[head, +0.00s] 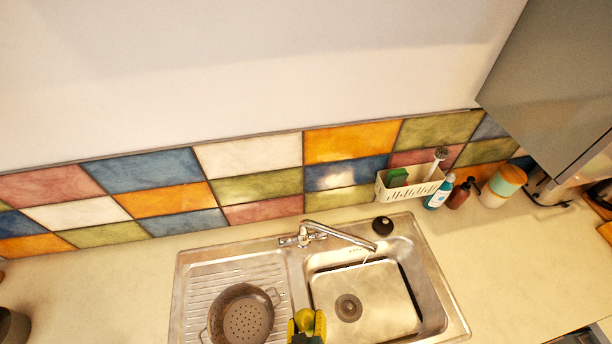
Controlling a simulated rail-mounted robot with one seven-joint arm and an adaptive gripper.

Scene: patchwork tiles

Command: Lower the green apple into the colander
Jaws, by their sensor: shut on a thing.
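The colander (244,319) is brown-grey with a perforated bottom and side handles. It stands upright on the ribbed drainboard at the left of the sink, and its lower edge is near the picture's bottom. My gripper (306,325) is at the bottom edge of the picture, right of the colander and apart from it in the picture. It is shut on the green apple (304,319), which shows yellow-green and small between the fingers. The fingers hide part of the apple, and its height above the sink is hard to tell.
The steel sink basin (380,303) lies to the right, with a faucet (325,234) behind it. A white caddy (405,188), a blue bottle (439,192), a brown bottle (461,193) and a jar (502,186) stand along the tiled wall. The counter (110,290) at left is mostly clear.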

